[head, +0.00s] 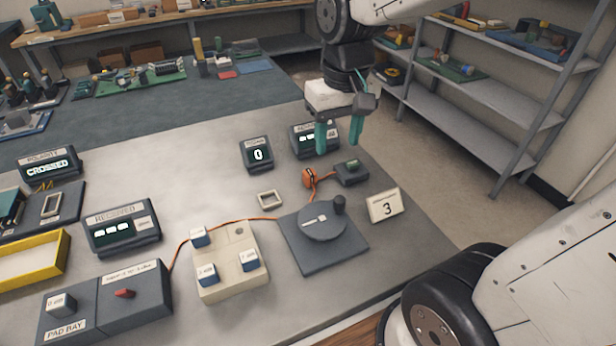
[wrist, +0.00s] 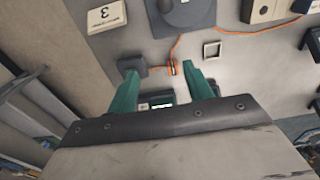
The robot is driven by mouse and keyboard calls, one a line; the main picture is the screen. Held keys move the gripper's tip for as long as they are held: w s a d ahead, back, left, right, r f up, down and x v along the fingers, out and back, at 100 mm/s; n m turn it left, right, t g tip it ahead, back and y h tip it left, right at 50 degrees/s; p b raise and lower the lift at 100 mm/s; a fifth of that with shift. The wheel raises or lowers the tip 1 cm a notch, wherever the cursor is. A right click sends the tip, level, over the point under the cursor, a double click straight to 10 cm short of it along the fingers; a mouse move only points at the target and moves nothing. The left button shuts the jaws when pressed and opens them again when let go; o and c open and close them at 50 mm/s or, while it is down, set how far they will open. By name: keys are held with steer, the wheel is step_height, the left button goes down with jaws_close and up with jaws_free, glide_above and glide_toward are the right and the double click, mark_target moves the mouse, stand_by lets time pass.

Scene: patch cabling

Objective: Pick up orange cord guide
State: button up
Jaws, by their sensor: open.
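In the wrist view the orange cord guide (wrist: 173,68) shows small, between and beyond my fingertips. My gripper (head: 339,138) has teal fingers that are spread apart with nothing between them. It hangs above the table, apart from the guide and a little to its upper right in the head view. In the wrist view my gripper (wrist: 162,72) points toward the guide. An orange cord (head: 262,217) runs from the guide to the left.
Near the guide are the turntable block (head: 322,232), the small dark box (head: 352,174), a square frame (head: 270,198) and a card marked 3 (head: 385,206). Display boxes (head: 257,155) stand behind. A beige block with blue-sided pieces (head: 230,275) is at front left.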

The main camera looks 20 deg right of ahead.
glide_above(310, 173)
steer(key=shift+g, duration=0.3)
step_height(310, 173, down, 6)
steer(key=shift+f, duration=0.15)
steer(key=shift+w+f, duration=0.2)
steer(key=shift+f, duration=0.15)
steer(key=f, duration=0.7)
steer(key=shift+s+f, duration=0.1)
steer(key=shift+s, duration=0.15)
steer(key=c, duration=1)
